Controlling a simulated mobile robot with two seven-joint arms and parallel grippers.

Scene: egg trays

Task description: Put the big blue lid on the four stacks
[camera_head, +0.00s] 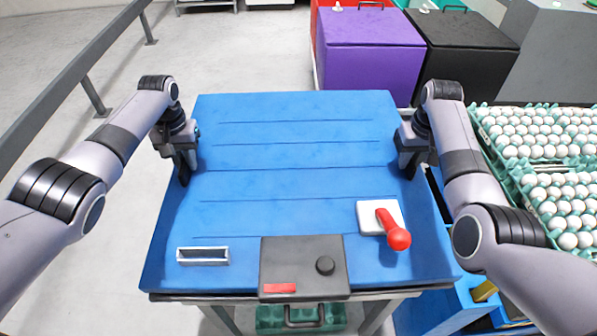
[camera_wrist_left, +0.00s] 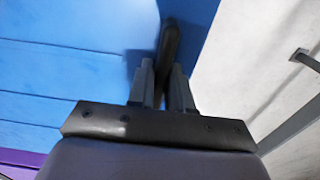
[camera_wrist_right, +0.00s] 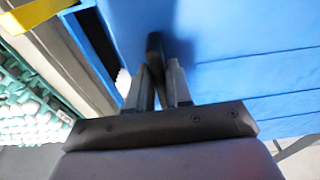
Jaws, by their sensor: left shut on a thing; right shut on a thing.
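The big blue lid (camera_head: 290,155), a wide panel with shallow grooves, fills the middle of the head view. My left gripper (camera_head: 184,168) is at its left edge, shut on a dark handle (camera_wrist_left: 170,42). My right gripper (camera_head: 408,164) is at its right edge, shut on a matching dark handle (camera_wrist_right: 155,48). The lid also shows in the left wrist view (camera_wrist_left: 70,70) and the right wrist view (camera_wrist_right: 250,60). I cannot tell what lies under it; no four stacks show beneath.
Trays of white eggs (camera_head: 535,130) stand at the right, close to my right arm. Purple (camera_head: 370,55) and black (camera_head: 460,45) boxes stand behind the lid. A red lever (camera_head: 393,230) and a dark control box (camera_head: 303,266) are at the near side. A grey rail (camera_head: 75,70) runs at the left.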

